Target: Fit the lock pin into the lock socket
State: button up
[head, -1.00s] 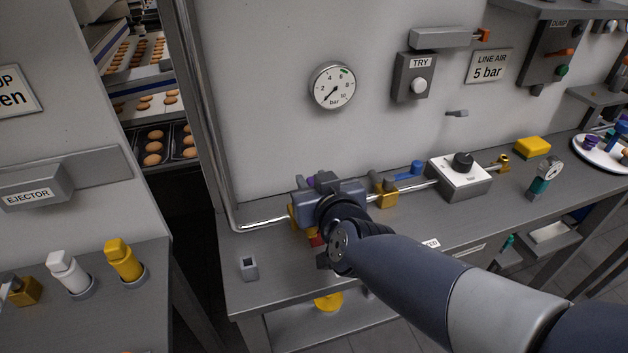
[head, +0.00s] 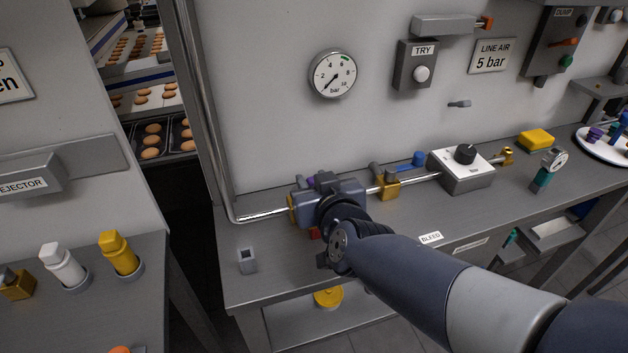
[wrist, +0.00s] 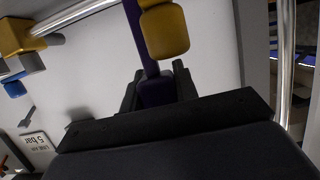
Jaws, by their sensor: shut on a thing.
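My gripper (head: 328,197) is at the silvery pipe along the wall. In the wrist view my gripper (wrist: 156,84) is shut on a purple bar (wrist: 149,68), which runs up behind a brass-coloured block (wrist: 165,32). A little purple (head: 310,182) also shows beside the gripper in the head view. I cannot tell for sure whether the purple bar is the lock pin. A brass part (head: 292,211) and a red bit (head: 314,232) are mostly hidden by my gripper. No lock socket can be made out with certainty, nor any contact with one.
A small grey block with a dark opening (head: 247,261) stands on the bench at left. A brass valve with a blue lever (head: 387,187) and a grey dial box (head: 462,170) lie right along the pipe. The bench front left of my arm is mostly clear.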

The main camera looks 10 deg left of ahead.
jog(key=shift+f+b, duration=0.75)
jog(key=shift+f, duration=0.1)
jog(key=o, duration=1.1)
jog(key=shift+p+v, duration=2.55)
jog(key=shift+v, duration=2.85)
